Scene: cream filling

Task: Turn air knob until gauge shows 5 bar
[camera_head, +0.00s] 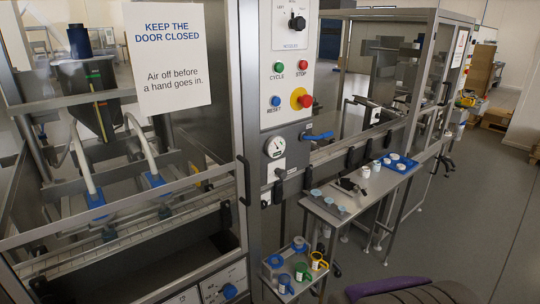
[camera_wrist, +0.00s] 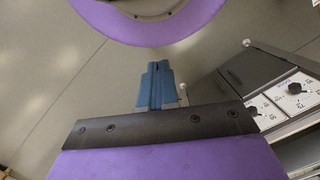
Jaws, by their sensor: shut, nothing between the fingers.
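The round white gauge (camera_head: 276,146) is on the machine's grey column, below the button panel. Its needle is visible, but the reading is too small to tell. A dark knob-like part (camera_head: 278,191) sits below the gauge beside a small white label; I cannot tell for sure that it is the air knob. A blue lever handle (camera_head: 318,136) sticks out to the right of the gauge. My gripper (camera_wrist: 157,86) shows in the wrist view with its blue fingers shut and empty, over the floor, apart from the gauge and knob. It is not visible in the head view.
The panel (camera_head: 295,60) above has coloured buttons and a red stop. Dials on white plates (camera_wrist: 294,88) lie at the right in the wrist view. Floor (camera_head: 450,225) is clear at right.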

